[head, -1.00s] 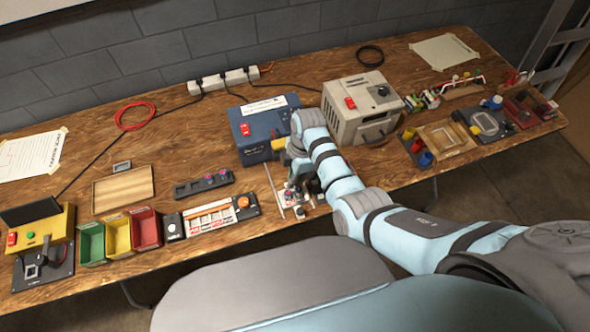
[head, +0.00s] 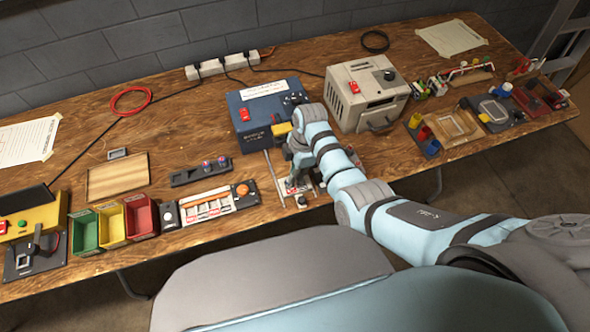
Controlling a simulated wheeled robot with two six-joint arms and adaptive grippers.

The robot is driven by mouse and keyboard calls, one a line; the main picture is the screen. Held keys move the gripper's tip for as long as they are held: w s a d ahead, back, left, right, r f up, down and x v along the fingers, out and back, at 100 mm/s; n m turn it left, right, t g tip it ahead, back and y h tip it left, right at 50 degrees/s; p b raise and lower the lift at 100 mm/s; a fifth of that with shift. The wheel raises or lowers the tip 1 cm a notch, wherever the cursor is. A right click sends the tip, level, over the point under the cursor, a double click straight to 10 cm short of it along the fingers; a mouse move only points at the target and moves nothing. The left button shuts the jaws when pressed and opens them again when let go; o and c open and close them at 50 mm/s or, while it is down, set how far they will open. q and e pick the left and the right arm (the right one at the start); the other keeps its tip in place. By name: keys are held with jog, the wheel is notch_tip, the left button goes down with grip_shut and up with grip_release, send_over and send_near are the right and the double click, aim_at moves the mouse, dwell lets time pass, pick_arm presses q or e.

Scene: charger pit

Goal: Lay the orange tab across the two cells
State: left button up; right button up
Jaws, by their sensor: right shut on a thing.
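My right gripper (head: 294,182) is low over a small metal fixture (head: 302,201) near the front edge of the bench. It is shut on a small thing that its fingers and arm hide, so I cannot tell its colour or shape. A long orange strip (head: 204,195) lies in a white tray left of the fixture. I cannot tell whether it is the orange tab. A dark holder (head: 186,178) behind the tray carries two small purple-topped pieces (head: 207,165). I cannot make out the two cells for certain. My left gripper is not in view.
A blue box (head: 268,112) and a beige charger unit (head: 366,98) stand behind my right arm. Green, yellow and red bins (head: 113,222) and a wooden board (head: 117,177) are at left. Bare wood lies behind the dark holder.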

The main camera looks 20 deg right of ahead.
jog(key=shift+f, duration=0.25)
dwell(0.7)
jog(key=o, duration=0.8)
notch_tip(320, 180, up, 5)
jog(key=p, duration=0.5)
jog(key=shift+r, duration=1)
